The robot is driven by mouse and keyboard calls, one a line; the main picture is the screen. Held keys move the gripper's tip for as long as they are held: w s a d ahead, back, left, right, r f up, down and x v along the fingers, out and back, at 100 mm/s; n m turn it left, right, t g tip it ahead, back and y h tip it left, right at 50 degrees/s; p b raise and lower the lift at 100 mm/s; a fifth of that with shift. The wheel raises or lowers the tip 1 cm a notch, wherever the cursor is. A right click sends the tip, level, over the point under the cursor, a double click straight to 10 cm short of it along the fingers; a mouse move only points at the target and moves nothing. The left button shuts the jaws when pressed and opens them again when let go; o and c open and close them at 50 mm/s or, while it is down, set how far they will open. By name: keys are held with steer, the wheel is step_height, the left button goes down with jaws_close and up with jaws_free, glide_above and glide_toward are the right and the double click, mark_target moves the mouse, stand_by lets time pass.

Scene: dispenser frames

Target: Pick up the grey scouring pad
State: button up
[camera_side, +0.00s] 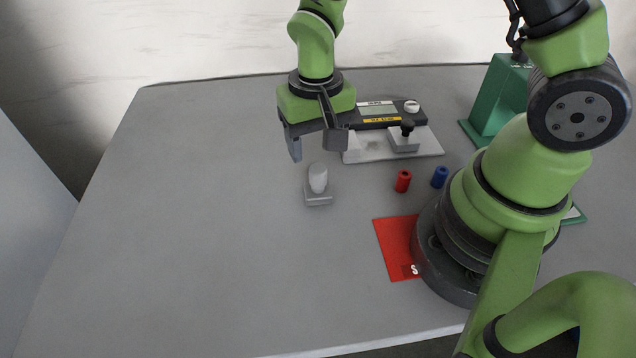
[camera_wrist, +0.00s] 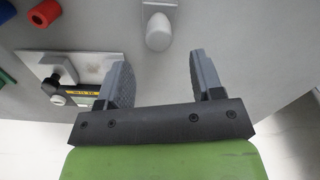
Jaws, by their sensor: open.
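The grey scouring pad (camera_side: 318,200) appears to be the small flat grey block with a pale rounded knob standing upright on it. It sits on the grey table near the middle of the side view. In the wrist view the pad (camera_wrist: 160,7) is at the top edge, partly cut off, with its knob pointing toward the jaws. My gripper (camera_side: 318,150) is open and empty. It hangs above and behind the pad in the side view, apart from it. In the wrist view the knob lies just beyond the gap between my fingertips (camera_wrist: 159,66).
A light plate (camera_side: 420,146) with a display device (camera_side: 378,113) and a black-knobbed block lies right of my gripper. A red cylinder (camera_side: 403,181) and a blue cylinder (camera_side: 440,177) stand right of the pad. A red mat (camera_side: 394,240) lies nearer. The table's left side is clear.

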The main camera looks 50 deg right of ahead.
mark_target(318, 168)
steer(key=shift+f, duration=0.9)
steer(key=f, duration=0.4)
steer(key=shift+s+a, duration=0.2)
steer(key=shift+s, duration=0.2)
steer(key=shift+f, duration=0.7)
steer(key=shift+c, duration=0.2)
steer(key=c, duration=1)
steer(key=shift+c, duration=0.2)
step_height(318, 168, up, 10)
steer(key=shift+r, duration=0.1)
